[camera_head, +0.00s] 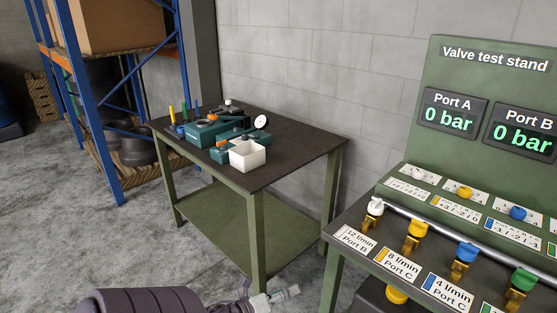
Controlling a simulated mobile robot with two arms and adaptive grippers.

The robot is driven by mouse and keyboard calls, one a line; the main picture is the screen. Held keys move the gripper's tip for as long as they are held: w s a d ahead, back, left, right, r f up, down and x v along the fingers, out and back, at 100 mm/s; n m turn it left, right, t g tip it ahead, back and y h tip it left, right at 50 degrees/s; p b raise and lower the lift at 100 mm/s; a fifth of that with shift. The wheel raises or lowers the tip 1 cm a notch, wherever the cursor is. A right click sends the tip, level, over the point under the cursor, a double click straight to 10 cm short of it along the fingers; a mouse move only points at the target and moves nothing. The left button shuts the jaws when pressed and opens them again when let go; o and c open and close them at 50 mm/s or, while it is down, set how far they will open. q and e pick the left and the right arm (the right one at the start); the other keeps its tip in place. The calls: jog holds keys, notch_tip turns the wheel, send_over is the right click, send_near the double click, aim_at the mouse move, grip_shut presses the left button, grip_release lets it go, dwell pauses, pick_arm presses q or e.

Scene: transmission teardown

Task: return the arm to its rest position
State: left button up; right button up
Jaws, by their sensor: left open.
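My left arm (145,302) comes in at the bottom edge, dark and ribbed, low in front of the green-framed table. My left gripper (275,297) shows at the bottom edge, partly cut off. It is open, and no object shows between its fingers. My right arm and right gripper are not in view.
A table (300,155) holds teal housing parts (207,131), a white box (247,155) and a dial gauge (261,122). A valve test stand (440,80) with coloured valves fills the right. A blue-orange rack (88,95) stands left. Bare floor (60,210) is clear at left.

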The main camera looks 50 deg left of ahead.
pick_arm(q)
jog(key=shift+s+d+f+n, duration=0.1)
jog(key=shift+s+f+n, duration=0.2)
jog(key=shift+f, duration=0.1)
dwell(0.3)
jog(key=s+d+f+n+g+y, duration=0.1)
jog(key=s+d+f+n+g, duration=0.2)
jog(key=f, duration=0.4)
jog(key=s+d+f+n+g+p, duration=0.1)
jog(key=s+f+n, duration=0.35)
jog(key=f, duration=0.35)
jog(key=s+d+f+n+g+y, duration=0.1)
jog(key=s+d+f+n+g, duration=0.15)
jog(key=f+n, duration=0.35)
jog(key=s+d+f+n+g+h, duration=0.1)
jog(key=s+d+f+n+g, duration=0.3)
jog(key=s+d+f, duration=0.3)
jog(key=s+d+f+n+g+h, duration=0.1)
jog(key=s+d+f+n+g, duration=0.2)
jog(key=s+d+f, duration=0.4)
jog(key=s+f+n, duration=0.1)
jog(key=s, duration=0.5)
jog(key=shift+g+p, duration=0.35)
jog(key=shift+p, duration=0.05)
jog(key=shift+r+n, duration=0.1)
jog(key=shift+n, duration=0.15)
